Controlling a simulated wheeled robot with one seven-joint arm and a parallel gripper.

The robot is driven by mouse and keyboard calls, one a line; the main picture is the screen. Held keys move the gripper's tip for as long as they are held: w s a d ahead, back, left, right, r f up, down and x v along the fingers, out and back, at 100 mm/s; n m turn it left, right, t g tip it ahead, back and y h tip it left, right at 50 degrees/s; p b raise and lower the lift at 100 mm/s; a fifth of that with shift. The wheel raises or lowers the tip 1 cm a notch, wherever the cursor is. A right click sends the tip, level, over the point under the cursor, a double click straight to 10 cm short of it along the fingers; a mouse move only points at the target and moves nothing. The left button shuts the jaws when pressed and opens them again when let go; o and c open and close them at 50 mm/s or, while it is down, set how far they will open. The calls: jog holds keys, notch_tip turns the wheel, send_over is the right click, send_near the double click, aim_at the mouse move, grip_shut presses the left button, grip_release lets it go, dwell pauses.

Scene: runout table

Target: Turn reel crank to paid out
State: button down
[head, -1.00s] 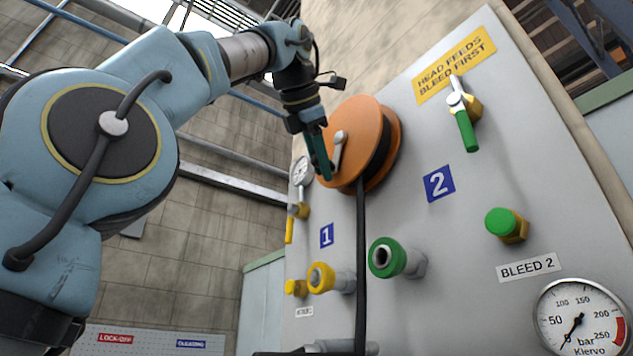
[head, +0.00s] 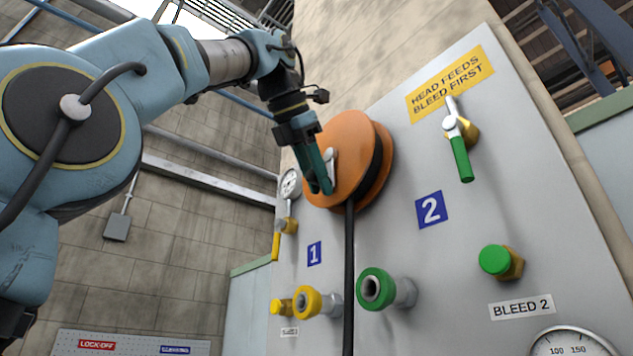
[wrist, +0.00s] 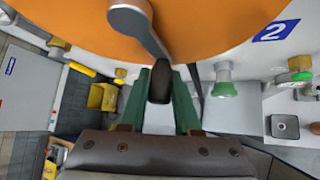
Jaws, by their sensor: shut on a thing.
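The orange reel (head: 352,160) is mounted on the upper part of the grey panel, with a black hose (head: 349,270) hanging down from it. Its grey crank arm (head: 331,160) points down from the hub in the head view. In the wrist view the crank arm (wrist: 140,25) runs from the hub to a dark knob (wrist: 160,82). My gripper (head: 321,187) is at the lower front of the reel. Its green fingers (wrist: 160,98) stand on both sides of the knob and are shut on it. In the head view the fingers hide the knob.
The grey panel carries a green-handled valve (head: 459,150), a green coupling (head: 380,289), a yellow coupling (head: 308,302), a green cap (head: 497,261) and a gauge (head: 572,345) at lower right. A small gauge (head: 290,184) sits left of the reel.

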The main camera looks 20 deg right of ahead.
jog(key=shift+s+r, duration=0.15)
jog(key=shift+r, duration=0.1)
jog(key=c, duration=0.9)
grip_release()
jog(key=shift+s, duration=0.1)
jog(key=shift+o, duration=1.3)
jog(key=shift+f, duration=0.15)
jog(key=p+v, duration=0.1)
jog(key=v, duration=0.6)
jog(key=shift+a, duration=0.2)
